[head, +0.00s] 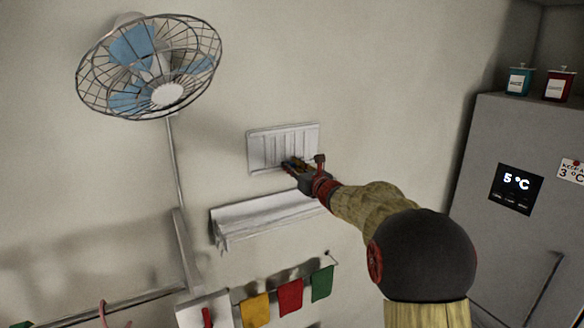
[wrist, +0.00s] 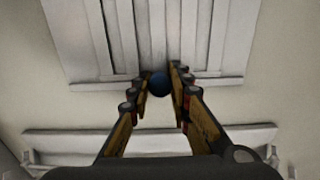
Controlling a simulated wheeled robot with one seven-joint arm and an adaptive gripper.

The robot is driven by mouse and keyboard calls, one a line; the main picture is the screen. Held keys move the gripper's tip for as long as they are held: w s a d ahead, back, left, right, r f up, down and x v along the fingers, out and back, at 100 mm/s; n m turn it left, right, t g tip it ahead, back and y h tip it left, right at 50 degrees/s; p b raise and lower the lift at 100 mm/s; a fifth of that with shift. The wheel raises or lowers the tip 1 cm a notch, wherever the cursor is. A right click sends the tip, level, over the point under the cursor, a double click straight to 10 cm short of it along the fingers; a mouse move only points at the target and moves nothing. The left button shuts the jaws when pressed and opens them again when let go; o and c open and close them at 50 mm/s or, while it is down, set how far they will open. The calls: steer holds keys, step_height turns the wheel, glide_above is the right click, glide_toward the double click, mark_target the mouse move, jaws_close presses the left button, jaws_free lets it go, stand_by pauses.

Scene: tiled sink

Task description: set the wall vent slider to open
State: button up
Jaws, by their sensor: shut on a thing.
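The wall vent (head: 283,146) is a pale slatted panel on the wall. It fills the upper part of the wrist view (wrist: 155,40). A dark blue round knob (wrist: 158,83) sits at the vent's lower edge, near the middle. My gripper (head: 293,165) reaches the vent's lower edge. In the wrist view its two fingers (wrist: 159,85) are on either side of the knob, shut on it. The head view hides the knob behind my gripper.
A white shelf (head: 265,214) juts from the wall just below the vent. A caged fan (head: 150,65) hangs at upper left. Coloured cloths (head: 290,296) hang below the shelf. A grey fridge (head: 530,190) stands at the right. The wall around the vent is bare.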

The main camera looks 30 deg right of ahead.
jaws_close()
steer(key=shift+a+b, duration=0.15)
steer(key=shift+b, duration=0.25)
steer(key=shift+a+f+b, duration=0.1)
steer(key=shift+a+b, duration=0.05)
steer(key=shift+b, duration=0.25)
steer(key=a+b, duration=0.1)
steer(key=b, duration=0.1)
steer(key=shift+a+b, duration=0.2)
steer(key=shift+b, duration=0.15)
steer(key=o, duration=0.7)
jaws_free()
steer(key=shift+a, duration=0.2)
steer(key=shift+o, duration=0.3)
steer(key=shift+s, duration=0.1)
